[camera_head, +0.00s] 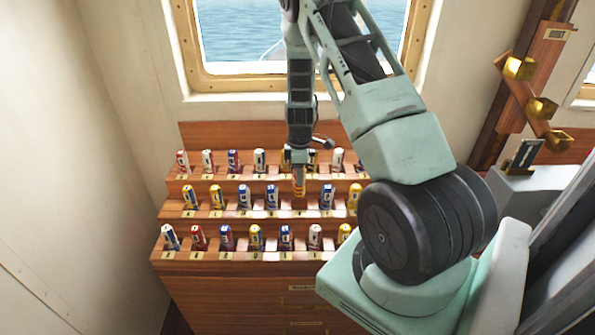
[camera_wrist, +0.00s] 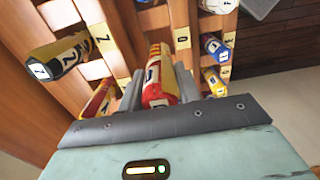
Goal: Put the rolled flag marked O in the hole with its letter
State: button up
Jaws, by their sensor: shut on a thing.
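My gripper (camera_head: 299,186) is in front of the middle tier of a stepped wooden rack. It is shut on a red and yellow rolled flag (camera_wrist: 160,82), which stands between the two grey fingers in the wrist view. The flag also shows as a small orange-yellow shape in the head view (camera_head: 299,178). Its letter is not readable. In the wrist view a yellow letter plate (camera_wrist: 182,38) lies just beyond the flag; its letter looks like O or D. The hole at that plate is not clearly seen, and I cannot tell whether the flag's lower end is in one.
The wooden rack (camera_head: 225,265) holds several rolled flags in three rows, with yellow letter plates below them. A window (camera_head: 235,82) is behind.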

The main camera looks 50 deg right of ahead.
aim_at(299, 193)
jog(key=shift+f+b, duration=3.05)
jog(key=shift+f, duration=1.35)
jog(key=o, duration=1.1)
notch_tip(299, 193, up, 18)
jog(key=b, duration=0.3)
jog(key=shift+f, duration=0.25)
